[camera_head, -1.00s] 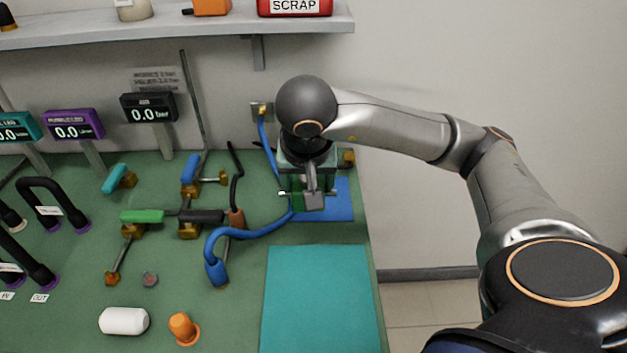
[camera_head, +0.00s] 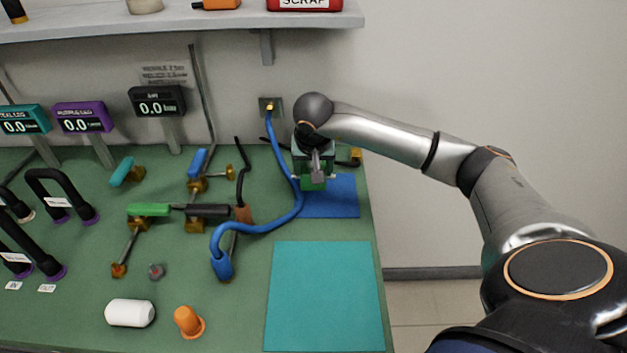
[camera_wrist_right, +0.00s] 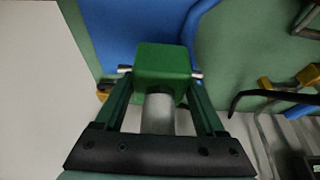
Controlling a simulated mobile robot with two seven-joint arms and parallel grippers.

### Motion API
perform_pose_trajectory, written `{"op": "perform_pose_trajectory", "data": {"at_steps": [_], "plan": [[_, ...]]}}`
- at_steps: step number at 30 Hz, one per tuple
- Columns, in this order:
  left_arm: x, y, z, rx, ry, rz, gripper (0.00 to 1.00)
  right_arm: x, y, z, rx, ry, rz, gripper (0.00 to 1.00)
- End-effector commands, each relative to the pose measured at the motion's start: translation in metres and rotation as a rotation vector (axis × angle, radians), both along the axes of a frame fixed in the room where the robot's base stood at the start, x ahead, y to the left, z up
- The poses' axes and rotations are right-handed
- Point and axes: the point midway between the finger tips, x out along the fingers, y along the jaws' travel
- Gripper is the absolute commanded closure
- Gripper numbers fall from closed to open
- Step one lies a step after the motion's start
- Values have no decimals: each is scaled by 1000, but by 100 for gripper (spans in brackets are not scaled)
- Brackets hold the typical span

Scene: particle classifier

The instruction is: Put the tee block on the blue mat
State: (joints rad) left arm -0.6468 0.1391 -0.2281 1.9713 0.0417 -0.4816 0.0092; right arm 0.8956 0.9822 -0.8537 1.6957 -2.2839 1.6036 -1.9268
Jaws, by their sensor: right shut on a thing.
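The tee block, green with metal stubs, shows in the right wrist view (camera_wrist_right: 163,68). My right gripper (camera_wrist_right: 160,85) is shut on it, with a finger along each side. In the head view the gripper (camera_head: 314,178) and block (camera_head: 313,184) are over the upper left part of the blue mat (camera_head: 340,203). The wrist hides part of the block and mat. I cannot tell whether the block touches the mat. My left gripper is not in view.
A blue hose (camera_head: 262,227) curves close along the mat's left side. A teal mat (camera_head: 325,295) lies nearer. Valves with green (camera_head: 150,210) and black (camera_head: 208,211) handles stand to the left. A white cylinder (camera_head: 130,313) and orange plug (camera_head: 187,321) lie in front.

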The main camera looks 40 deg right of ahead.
Motion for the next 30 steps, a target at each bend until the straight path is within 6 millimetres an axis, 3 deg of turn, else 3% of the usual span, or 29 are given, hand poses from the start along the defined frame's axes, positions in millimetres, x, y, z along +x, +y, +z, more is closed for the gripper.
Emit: {"op": "perform_pose_trajectory", "data": {"at_steps": [6,18,19,26,30], "plan": [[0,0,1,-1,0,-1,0,1,-1,-29,1,2,0,100],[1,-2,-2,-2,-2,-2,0,2,-1,-36,0,-2,-1,100],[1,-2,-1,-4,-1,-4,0,2,-1,-36,0,0,-1,26],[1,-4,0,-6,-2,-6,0,1,-1,-36,0,0,-1,0],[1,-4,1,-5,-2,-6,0,1,-1,-36,0,0,-1,0]]}}
